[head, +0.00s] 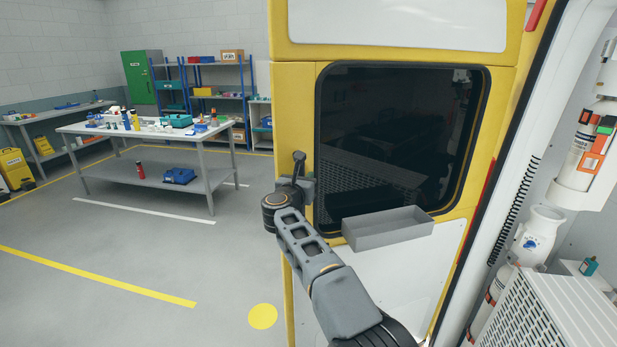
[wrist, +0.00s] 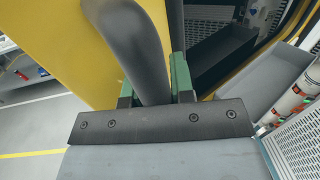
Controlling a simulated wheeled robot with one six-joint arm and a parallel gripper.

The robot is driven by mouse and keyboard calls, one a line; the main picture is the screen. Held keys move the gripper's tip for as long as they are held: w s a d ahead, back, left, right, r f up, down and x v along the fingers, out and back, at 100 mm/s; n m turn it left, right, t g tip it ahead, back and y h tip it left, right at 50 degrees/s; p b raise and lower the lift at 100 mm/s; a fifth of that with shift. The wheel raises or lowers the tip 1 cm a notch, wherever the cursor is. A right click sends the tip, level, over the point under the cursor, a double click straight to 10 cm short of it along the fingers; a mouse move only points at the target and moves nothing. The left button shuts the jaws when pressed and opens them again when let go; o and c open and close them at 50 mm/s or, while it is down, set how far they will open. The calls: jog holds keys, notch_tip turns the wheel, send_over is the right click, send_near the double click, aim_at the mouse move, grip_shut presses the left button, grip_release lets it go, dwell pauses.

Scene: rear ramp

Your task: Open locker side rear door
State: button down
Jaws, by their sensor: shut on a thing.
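The rear door (head: 293,100) is a yellow panel with a dark window and a white lower part. It fills the middle of the head view, and the workshop floor shows beyond its left edge. My gripper (head: 299,182) is at that left edge, at about the height of the window's lower half. In the wrist view my gripper (wrist: 158,88) has its green fingers on either side of a thick dark grey handle bar (wrist: 128,35). It is shut on this bar. The lower end of the bar is hidden behind the gripper's dark plate.
A grey open tray (head: 388,232) sticks out below the window. At right are the vehicle's door frame, a coiled black cord (head: 513,210), cylinders and a white perforated box (head: 545,315). A workbench (head: 150,130) stands at back left. The floor left of the door is clear.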

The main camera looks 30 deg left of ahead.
jog(key=shift+a+r, duration=0.15)
jog(key=c, duration=1)
grip_release()
jog(key=shift+w, duration=0.1)
jog(key=shift+o, duration=0.2)
jog(key=shift+y, duration=0.3)
jog(key=shift+s+a+f, duration=0.1)
jog(key=shift+s+f, duration=0.1)
jog(key=shift+f, duration=0.05)
jog(key=b+v, duration=0.8)
jog(key=v, duration=0.5)
jog(key=shift+d+r, duration=0.2)
jog(key=shift+d, duration=0.15)
